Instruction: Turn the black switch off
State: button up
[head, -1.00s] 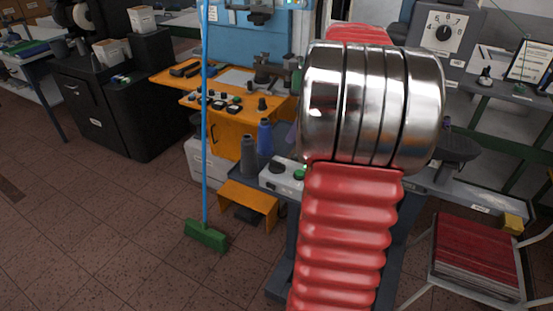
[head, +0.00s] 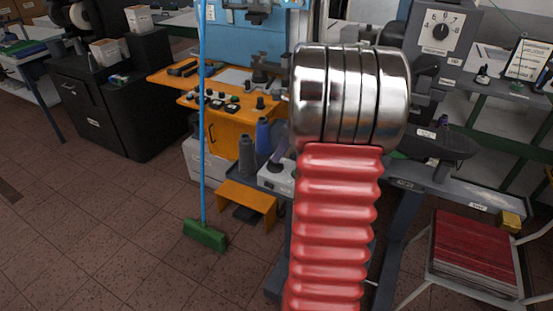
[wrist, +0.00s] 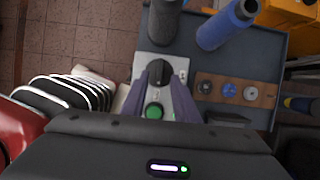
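The black switch (wrist: 158,72) is a round knob with a raised grip, on a pale box (wrist: 143,62) that also bears a green button (wrist: 154,112). My gripper (wrist: 163,76) shows two purple fingers, open, with their tips on either side of the knob. I cannot tell whether they touch it. In the head view, the pale box (head: 274,178) shows beside my red arm, which hides its right part. A purple finger of my gripper (head: 281,150) shows just above it. The switch's setting is not clear.
A blue-handled broom (head: 203,120) stands to the left.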

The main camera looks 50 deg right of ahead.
jog(key=shift+x, duration=1.95)
jog(key=shift+c, duration=0.2)
grip_shut()
